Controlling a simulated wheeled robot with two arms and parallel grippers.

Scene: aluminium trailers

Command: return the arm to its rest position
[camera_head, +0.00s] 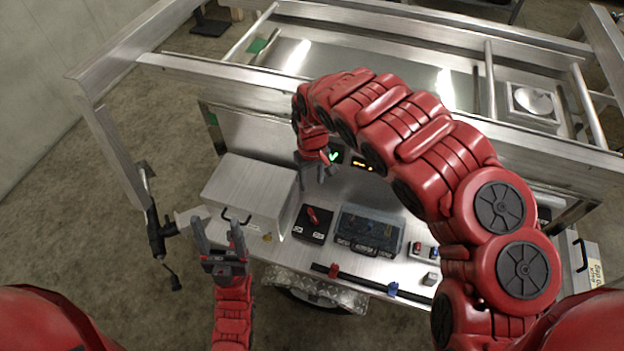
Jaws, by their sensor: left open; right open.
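My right arm (420,150) is large and red; it arches from the lower right up over the trailer's work shelf. Its gripper (314,178) hangs over the back of the shelf, near a small dark display with a green check mark (334,157). The gripper is small here and partly hidden by its own wrist; it is open. My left gripper (219,236) points up the picture at the front left, in front of the silver box. Its two dark fingers are apart with nothing between them.
A silver box (250,192) with a black handle, a black switch panel with a red lever (313,222) and a clear-lidded case (368,232) stand on the shelf. A dark rail (360,280) carries red and blue pieces. The aluminium trailer frame (350,82) spans the back.

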